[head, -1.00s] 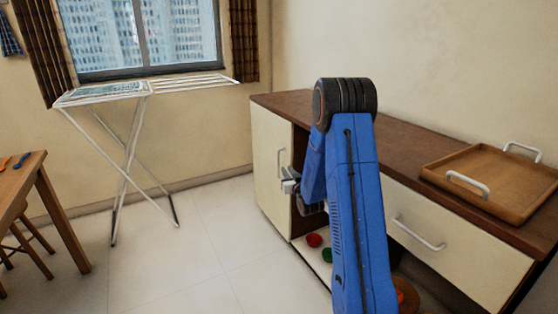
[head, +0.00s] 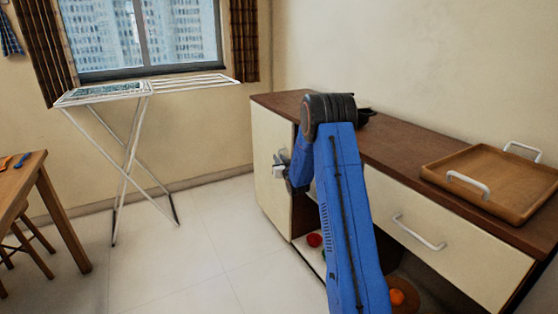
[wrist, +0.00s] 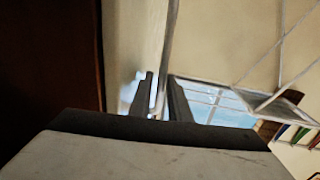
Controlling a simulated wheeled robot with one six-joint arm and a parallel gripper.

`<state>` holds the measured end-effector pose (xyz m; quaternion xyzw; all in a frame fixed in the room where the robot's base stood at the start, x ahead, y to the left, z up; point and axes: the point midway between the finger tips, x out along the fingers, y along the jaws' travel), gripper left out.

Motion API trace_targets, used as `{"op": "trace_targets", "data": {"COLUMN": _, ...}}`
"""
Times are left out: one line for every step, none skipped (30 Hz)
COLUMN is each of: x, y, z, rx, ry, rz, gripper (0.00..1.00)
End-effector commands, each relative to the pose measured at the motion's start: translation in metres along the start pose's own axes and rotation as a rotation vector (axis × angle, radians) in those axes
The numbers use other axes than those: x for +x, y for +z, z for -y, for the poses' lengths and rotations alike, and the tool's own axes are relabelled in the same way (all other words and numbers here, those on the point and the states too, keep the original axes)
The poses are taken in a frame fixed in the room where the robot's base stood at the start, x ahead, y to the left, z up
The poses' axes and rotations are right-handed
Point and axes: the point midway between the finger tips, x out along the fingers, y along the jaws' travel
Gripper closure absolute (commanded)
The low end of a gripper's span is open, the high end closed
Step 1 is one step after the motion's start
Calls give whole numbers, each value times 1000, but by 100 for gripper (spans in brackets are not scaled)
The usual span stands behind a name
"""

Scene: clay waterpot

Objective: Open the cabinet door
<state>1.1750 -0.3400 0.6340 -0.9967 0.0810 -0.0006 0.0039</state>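The cream cabinet door (head: 268,190) is at the left end of the long cabinet's front in the head view and looks closed. Its upright handle is mostly hidden by my gripper (head: 282,164) in that view. In the wrist view the door (wrist: 130,40) is a pale panel, with its thin metal handle (wrist: 170,40) running down between the two dark fingers of my gripper (wrist: 160,98). The fingers stand apart on either side of the bar, with a gap showing. I cannot tell whether either finger touches the handle.
The cabinet has a brown top (head: 395,150), a wooden tray (head: 495,182) and a drawer with a white handle (head: 418,232). Red and orange things lie in the lower shelf. A white drying rack (head: 130,150) stands at left. Floor (head: 200,260) before the door is clear.

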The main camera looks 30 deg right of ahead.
Motion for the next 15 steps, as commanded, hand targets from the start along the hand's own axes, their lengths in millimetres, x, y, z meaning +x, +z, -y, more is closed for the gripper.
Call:
{"op": "trace_targets", "data": {"x": 0, "y": 0, "z": 0, "rx": 0, "ry": 0, "rz": 0, "gripper": 83}}
{"op": "trace_targets", "data": {"x": 0, "y": 0, "z": 0, "rx": 0, "ry": 0, "rz": 0, "gripper": 83}}
{"op": "trace_targets", "data": {"x": 0, "y": 0, "z": 0, "rx": 0, "ry": 0, "rz": 0, "gripper": 83}}
{"op": "trace_targets", "data": {"x": 0, "y": 0, "z": 0, "rx": 0, "ry": 0, "rz": 0, "gripper": 83}}
{"op": "trace_targets", "data": {"x": 0, "y": 0, "z": 0, "rx": 0, "ry": 0, "rz": 0, "gripper": 83}}
{"op": "trace_targets", "data": {"x": 0, "y": 0, "z": 0, "rx": 0, "ry": 0, "rz": 1, "gripper": 83}}
{"op": "trace_targets", "data": {"x": 0, "y": 0, "z": 0, "rx": 0, "ry": 0, "rz": 1, "gripper": 90}}
{"op": "trace_targets", "data": {"x": 0, "y": 0, "z": 0, "rx": 0, "ry": 0, "rz": 1, "gripper": 98}}
{"op": "trace_targets", "data": {"x": 0, "y": 0, "z": 0, "rx": 0, "ry": 0, "rz": 1, "gripper": 100}}
{"op": "trace_targets", "data": {"x": 0, "y": 0, "z": 0, "rx": 0, "ry": 0, "rz": 1, "gripper": 100}}
{"op": "trace_targets", "data": {"x": 0, "y": 0, "z": 0, "rx": 0, "ry": 0, "rz": 1, "gripper": 100}}
{"op": "trace_targets", "data": {"x": 0, "y": 0, "z": 0, "rx": 0, "ry": 0, "rz": 1, "gripper": 100}}
{"op": "trace_targets", "data": {"x": 0, "y": 0, "z": 0, "rx": 0, "ry": 0, "rz": 1, "gripper": 100}}
{"op": "trace_targets", "data": {"x": 0, "y": 0, "z": 0, "rx": 0, "ry": 0, "rz": 1, "gripper": 100}}
{"op": "trace_targets", "data": {"x": 0, "y": 0, "z": 0, "rx": 0, "ry": 1, "rz": 1, "gripper": 100}}
